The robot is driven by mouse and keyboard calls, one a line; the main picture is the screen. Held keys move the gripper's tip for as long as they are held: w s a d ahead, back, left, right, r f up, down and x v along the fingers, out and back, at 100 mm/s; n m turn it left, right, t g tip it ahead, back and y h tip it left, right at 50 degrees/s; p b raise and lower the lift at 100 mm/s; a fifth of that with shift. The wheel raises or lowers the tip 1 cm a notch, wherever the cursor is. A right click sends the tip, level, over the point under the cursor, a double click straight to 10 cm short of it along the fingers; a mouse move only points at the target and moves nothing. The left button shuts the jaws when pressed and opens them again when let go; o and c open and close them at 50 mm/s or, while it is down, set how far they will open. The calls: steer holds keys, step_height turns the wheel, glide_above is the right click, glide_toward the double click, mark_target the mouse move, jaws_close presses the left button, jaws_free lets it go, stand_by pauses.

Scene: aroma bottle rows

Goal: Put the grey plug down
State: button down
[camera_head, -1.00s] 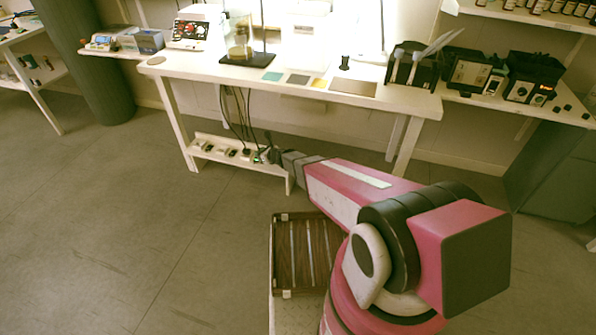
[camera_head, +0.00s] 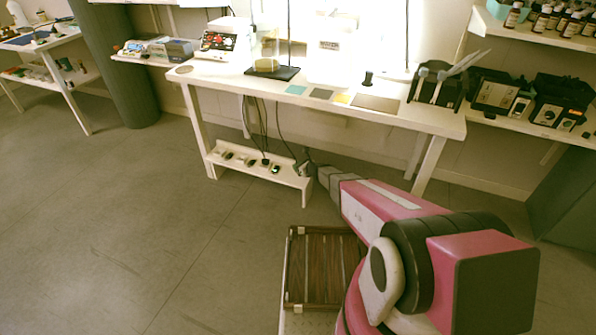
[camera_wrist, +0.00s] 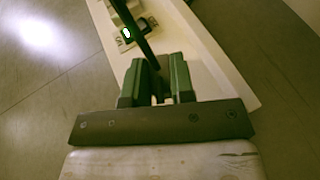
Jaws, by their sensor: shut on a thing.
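My gripper (camera_wrist: 157,80) is shut on the grey plug (camera_wrist: 158,90), seen in the wrist view as a small dark shape between the two fingers, largely hidden by them. A black cable (camera_wrist: 142,40) runs up the picture from between the fingers, over the white low shelf (camera_wrist: 205,62). In the head view my gripper (camera_head: 308,170) is at the right end of the low shelf (camera_head: 285,177) under the bench; the plug is too small to tell there. From these views I cannot tell whether the plug touches the shelf.
Several small socket or switch units (camera_head: 239,159) sit along the low shelf; one shows a green light (camera_wrist: 126,34) in the wrist view. Black cables (camera_head: 263,125) hang from the white bench (camera_head: 240,84). Bench legs stand close by. The floor (camera_head: 150,210) to the left is clear.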

steer(key=shift+f, duration=1.35)
steer(key=c, duration=1)
jaws_free()
steer(key=shift+f, duration=0.1)
